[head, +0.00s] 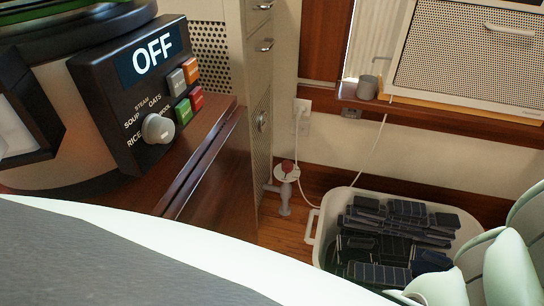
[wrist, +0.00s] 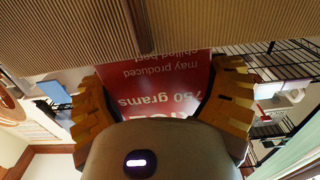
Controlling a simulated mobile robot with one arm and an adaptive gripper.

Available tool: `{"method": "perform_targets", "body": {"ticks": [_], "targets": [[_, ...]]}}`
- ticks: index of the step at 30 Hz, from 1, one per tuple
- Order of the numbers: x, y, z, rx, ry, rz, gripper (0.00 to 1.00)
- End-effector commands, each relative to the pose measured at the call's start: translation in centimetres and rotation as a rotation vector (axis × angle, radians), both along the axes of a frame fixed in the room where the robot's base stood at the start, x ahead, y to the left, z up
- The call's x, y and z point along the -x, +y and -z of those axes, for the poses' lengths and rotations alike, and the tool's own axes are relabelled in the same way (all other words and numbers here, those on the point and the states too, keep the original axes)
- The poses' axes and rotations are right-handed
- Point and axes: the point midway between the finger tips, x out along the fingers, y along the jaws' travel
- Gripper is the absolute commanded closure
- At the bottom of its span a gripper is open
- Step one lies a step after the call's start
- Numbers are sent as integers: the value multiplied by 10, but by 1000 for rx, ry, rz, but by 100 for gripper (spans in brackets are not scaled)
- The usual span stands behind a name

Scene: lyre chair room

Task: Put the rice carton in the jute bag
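In the wrist view a red carton (wrist: 160,85) with upside-down white print, including "750 grams", lies between the yellow fingers of my gripper (wrist: 165,95). The fingers flank its left and right sides and appear closed on it. The rounded body of my gripper hides the carton's lower part in the picture. I cannot make out the jute bag in either view. My gripper and the carton do not show in the head view.
In the head view a cooker (head: 90,110) reading "OFF" stands on a wooden surface (head: 205,165). A white bin (head: 327,225) of dark blocks is on the floor. Ribbed tan panels (wrist: 230,22) fill the wrist view's top; a black wire rack (wrist: 285,60) is at right.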

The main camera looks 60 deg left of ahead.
Motion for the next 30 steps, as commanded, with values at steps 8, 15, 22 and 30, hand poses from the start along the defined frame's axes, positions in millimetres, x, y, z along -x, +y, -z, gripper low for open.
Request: {"method": "perform_targets", "body": {"ticks": [8,15,22,30], "targets": [[-1,1,0,-1,1,-4,0],[-1,1,-4,-3,1,-4,0],[17,23,-2,-6,4,-3,0],[48,59,-2,-5,4,-5,0]]}}
